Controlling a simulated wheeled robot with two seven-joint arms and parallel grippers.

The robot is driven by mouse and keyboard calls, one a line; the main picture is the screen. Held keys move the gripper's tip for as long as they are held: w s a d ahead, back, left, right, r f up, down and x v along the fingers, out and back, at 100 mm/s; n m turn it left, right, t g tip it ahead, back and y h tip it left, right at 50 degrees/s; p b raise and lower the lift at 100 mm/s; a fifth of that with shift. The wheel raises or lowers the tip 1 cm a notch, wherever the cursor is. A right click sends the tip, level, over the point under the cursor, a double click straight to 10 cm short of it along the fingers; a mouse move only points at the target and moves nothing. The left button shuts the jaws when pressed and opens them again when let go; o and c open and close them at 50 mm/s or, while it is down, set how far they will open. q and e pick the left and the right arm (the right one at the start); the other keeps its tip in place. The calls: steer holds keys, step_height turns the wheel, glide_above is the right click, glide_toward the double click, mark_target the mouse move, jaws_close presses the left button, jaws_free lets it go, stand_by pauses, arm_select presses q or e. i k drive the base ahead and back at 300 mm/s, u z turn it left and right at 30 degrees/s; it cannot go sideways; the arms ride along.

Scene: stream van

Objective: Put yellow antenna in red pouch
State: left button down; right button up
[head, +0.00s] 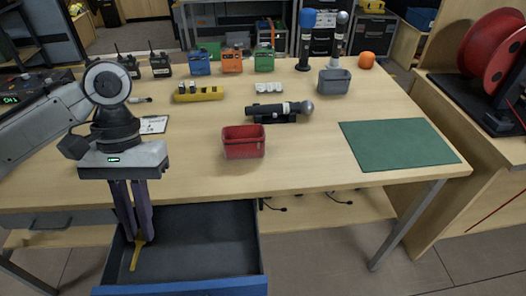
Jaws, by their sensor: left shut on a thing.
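The yellow antenna (135,256) is in the fingers of my left gripper (139,238), which points down over the open drawer. The antenna hangs from the fingertips, slightly tilted. I cannot tell whether it touches the drawer floor. Its upper end is hidden by the fingers. The red pouch (244,149) is an open-topped red container standing on the table, to the right of and farther back than my left gripper. Its inside looks empty. My right gripper is not in view.
The open drawer (225,262) sticks out below the table's front edge (300,189). A microphone (280,109) lies behind the red pouch, and a grey bin (334,82) stands beyond it. A green mat (398,145) lies at right. Radios (160,65) and small boxes line the back.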

mark_target(242, 155)
steer(key=z, duration=0.25)
steer(key=k, duration=0.4)
steer(key=z, duration=0.9)
steer(key=i, duration=0.8)
steer(key=u, duration=0.85)
steer(key=i, duration=0.45)
steer(key=u, duration=0.5)
